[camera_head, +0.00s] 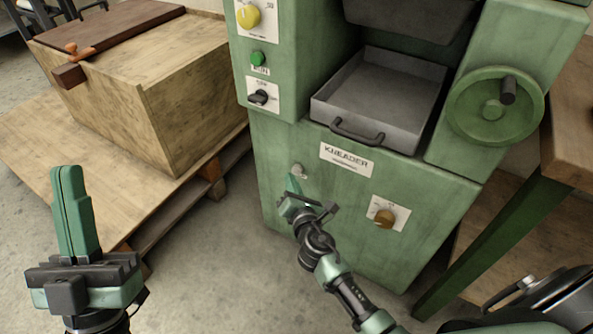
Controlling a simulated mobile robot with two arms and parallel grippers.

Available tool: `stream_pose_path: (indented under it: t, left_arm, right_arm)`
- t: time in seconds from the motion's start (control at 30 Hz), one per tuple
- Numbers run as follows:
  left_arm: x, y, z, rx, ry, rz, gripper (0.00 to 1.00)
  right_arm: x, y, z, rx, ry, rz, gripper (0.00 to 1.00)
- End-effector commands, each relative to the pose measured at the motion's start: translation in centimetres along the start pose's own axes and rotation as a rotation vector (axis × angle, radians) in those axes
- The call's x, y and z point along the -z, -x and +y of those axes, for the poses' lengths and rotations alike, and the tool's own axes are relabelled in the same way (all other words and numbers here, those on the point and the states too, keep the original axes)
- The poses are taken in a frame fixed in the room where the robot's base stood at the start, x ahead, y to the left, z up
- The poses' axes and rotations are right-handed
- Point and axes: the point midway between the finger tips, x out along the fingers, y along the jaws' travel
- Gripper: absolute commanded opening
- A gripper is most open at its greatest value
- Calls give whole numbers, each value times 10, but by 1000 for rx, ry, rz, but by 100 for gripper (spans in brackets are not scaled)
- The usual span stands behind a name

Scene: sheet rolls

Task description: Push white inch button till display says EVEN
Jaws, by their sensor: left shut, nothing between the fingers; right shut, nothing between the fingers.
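A green machine (400,168) labelled KNEADER stands in the middle. A small whitish button (299,169) sits on its lower front, left of and below the name plate; any lettering by it is not readable. My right gripper (292,179) is shut and empty, its tips right by this button at its lower left; I cannot tell whether they touch. My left gripper (67,171) is shut and empty, pointing up at the lower left, far from the machine. I see no display that I can read in this view.
The machine also carries a yellow knob (249,16), a green button (257,58), a black switch (262,97), a brown knob (384,218), a handwheel (495,105) and a grey tray (375,95). A wooden chest (150,90) stands on a pallet at left. A green-legged table (510,230) is at right.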

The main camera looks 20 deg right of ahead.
Motion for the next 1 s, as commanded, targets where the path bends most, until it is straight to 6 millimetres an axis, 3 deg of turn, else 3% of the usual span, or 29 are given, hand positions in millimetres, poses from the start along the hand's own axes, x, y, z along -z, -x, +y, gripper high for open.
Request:
stream_pose_path:
  t: [1.0]
  left_arm:
    - [-7, -1, -1, 1, -2, -33, 0]
  right_arm:
    - [-4, -6, -4, 0, 0, 0, 0]
